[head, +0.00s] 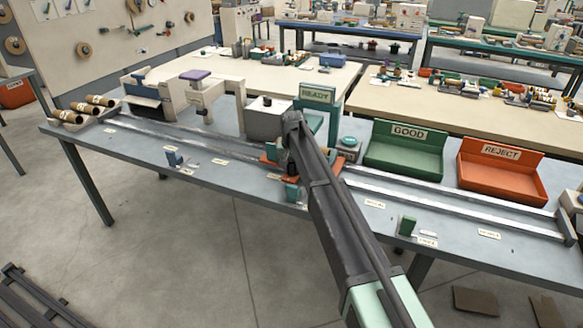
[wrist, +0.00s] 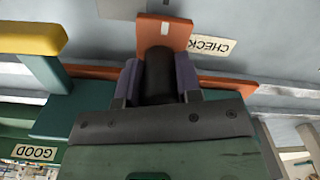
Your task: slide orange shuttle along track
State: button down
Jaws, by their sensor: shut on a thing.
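The orange shuttle (wrist: 165,32) shows in the wrist view as an orange plate at the top, with orange bars running left and right behind the jaws. A dark, rounded post (wrist: 159,68) stands at its middle. My gripper (wrist: 159,84) is shut on this post, with one purple-grey jaw on each side. In the head view the shuttle (head: 268,158) sits at the middle of the long track (head: 180,138), mostly hidden by my arm. My gripper's fingertips are hidden there too.
A green GOOD bin (head: 402,157) and a red-orange REJECT bin (head: 500,180) stand behind the track's right half. A READY sign (head: 317,95) stands behind the shuttle.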

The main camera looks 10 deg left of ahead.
jog(key=c, duration=0.8)
grip_release()
notch_tip(320, 180, up, 11)
jog(key=p, duration=1.1)
jog(key=shift+f, duration=0.15)
jog(key=shift+s+d, duration=4.5)
jog(key=shift+s, duration=1.65)
jog(key=shift+s+d, duration=4.55)
jog(key=shift+s, duration=1.6)
jog(key=shift+s+d, duration=4.5)
jog(key=shift+s, duration=1.65)
